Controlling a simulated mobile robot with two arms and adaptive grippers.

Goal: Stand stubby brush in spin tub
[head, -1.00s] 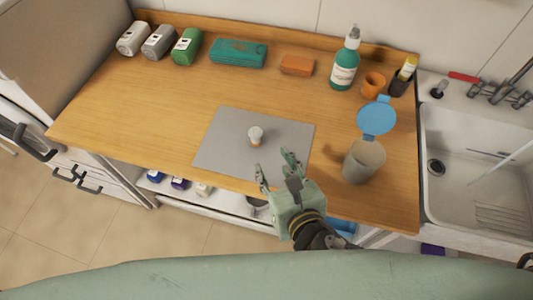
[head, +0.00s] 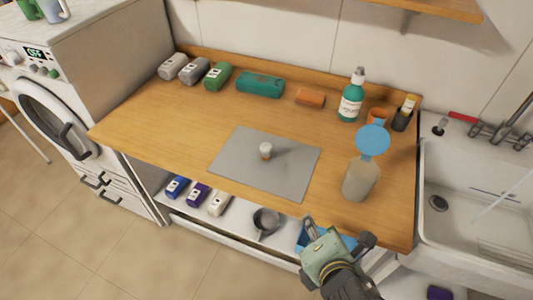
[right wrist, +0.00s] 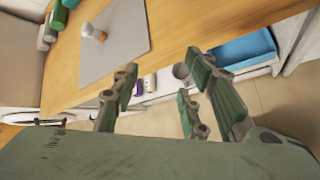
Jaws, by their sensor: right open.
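The stubby brush (head: 265,151), small with a pale rounded top and a brownish lower part, stands on a grey mat (head: 240,172) on the wooden counter. It also shows in the right wrist view (right wrist: 93,33). What looks like the spin tub (head: 359,183) is a greyish cup with its round blue lid (head: 373,139) tipped open, right of the mat. Its inside is hard to see. My right gripper (head: 337,236) is open and empty at the counter's front edge, apart from brush and tub; its spread fingers show in the right wrist view (right wrist: 162,82). My left gripper is out of view.
A teal pump bottle (head: 350,100), an orange cup (head: 377,115) and a dark holder (head: 402,121) stand at the back right. A teal case (head: 260,84) and orange block (head: 310,96) lie at the back. The sink (head: 470,205) is right. Counter left of the mat is clear.

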